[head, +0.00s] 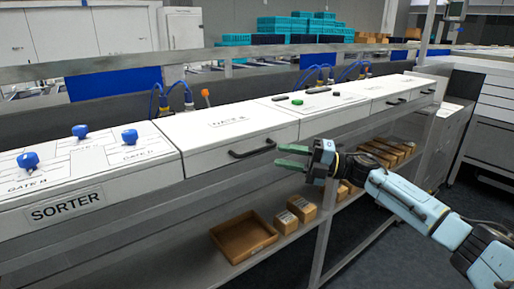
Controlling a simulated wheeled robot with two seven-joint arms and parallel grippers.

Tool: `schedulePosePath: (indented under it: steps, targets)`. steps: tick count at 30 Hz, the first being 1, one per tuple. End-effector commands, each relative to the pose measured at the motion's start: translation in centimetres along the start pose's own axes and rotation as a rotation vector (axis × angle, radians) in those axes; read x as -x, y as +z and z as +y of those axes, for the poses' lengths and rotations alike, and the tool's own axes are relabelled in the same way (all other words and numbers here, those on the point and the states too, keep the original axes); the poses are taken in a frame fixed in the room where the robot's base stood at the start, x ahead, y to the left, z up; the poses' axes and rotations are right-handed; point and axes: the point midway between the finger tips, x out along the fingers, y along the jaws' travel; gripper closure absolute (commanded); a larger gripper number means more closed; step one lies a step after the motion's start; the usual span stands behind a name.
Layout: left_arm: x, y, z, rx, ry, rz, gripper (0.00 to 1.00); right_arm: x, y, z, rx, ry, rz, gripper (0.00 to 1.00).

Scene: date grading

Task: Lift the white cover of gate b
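A flat white cover (195,127) with small lettering on top lies closed on the long machine in the middle of the head view. The lettering is too blurred to read surely as gate b. A black bar handle (251,149) sits on its front face, towards the right end. My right gripper (291,157) is just right of this handle, in front of the machine, pointing left. Its two green fingers are apart with nothing between them, and it does not appear to touch the handle. My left gripper is not in view.
Left of the cover is a panel marked SORTER (65,206) with blue knobs (129,137). More white covers with black handles (396,101) run to the right, near a green button (297,102). A lower shelf holds an open brown tray (243,238) and small boxes (286,222).

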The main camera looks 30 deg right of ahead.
Motion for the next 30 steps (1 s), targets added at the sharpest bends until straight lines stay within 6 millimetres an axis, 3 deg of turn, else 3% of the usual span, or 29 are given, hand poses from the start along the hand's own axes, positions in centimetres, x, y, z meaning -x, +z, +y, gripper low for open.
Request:
schedulePosePath:
  steps: [3, 10, 15, 24, 30]
  targets:
    - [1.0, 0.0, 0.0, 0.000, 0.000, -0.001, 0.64, -2.8, 0.1, 0.4, 0.000, 0.005, 0.000, 0.67]
    - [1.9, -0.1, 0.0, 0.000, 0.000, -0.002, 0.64, -6.5, 0.1, 0.2, -0.002, 0.003, -0.002, 0.67]
    - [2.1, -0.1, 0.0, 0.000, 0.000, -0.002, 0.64, -7.7, 0.1, 0.0, -0.003, 0.001, -0.003, 0.67]
    - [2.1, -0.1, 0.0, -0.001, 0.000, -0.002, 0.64, -7.8, 0.1, -0.1, -0.002, 0.000, -0.003, 0.67]
    - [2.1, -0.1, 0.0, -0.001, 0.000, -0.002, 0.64, -7.8, 0.1, -0.1, -0.002, 0.000, -0.003, 0.92]
